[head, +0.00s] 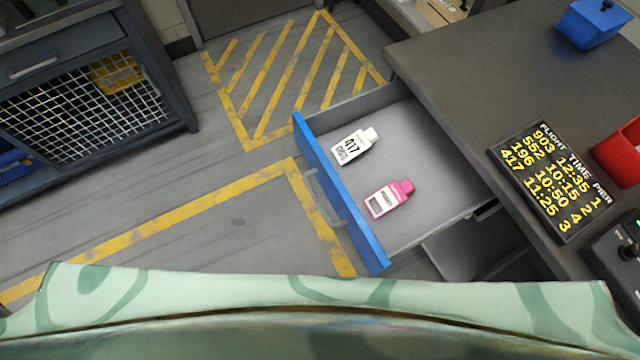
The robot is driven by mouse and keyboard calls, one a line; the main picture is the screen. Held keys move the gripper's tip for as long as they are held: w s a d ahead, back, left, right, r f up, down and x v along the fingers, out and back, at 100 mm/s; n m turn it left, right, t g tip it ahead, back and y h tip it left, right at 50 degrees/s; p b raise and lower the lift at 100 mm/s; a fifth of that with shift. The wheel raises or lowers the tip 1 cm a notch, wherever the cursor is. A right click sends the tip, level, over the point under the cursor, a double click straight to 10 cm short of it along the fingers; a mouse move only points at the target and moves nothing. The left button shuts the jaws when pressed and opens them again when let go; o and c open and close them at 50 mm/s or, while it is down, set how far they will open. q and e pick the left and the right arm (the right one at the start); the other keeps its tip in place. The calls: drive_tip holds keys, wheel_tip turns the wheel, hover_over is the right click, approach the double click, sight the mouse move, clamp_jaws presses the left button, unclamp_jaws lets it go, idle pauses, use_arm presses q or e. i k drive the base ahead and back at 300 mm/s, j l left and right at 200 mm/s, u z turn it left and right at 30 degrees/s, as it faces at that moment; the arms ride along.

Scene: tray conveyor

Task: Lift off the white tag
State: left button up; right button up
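The white tag (367,136), marked 417, lies flat in an open drawer (436,175). It is in the drawer's left part, towards the far side and close to the blue front panel (338,190). A pink tag (387,198) with a white label lies nearer to me in the same drawer, apart from the white one. Neither gripper shows in the head view. Nothing covers either tag.
A flight board (546,180) lies on the grey counter (478,85) right of the drawer. A blue bin (594,24) and a red bin (621,155) stand there too. The drawer's right part is bare. A mesh-fronted cabinet (85,105) stands at the left.

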sight(354, 145)
drive_tip(key=k, duration=0.95)
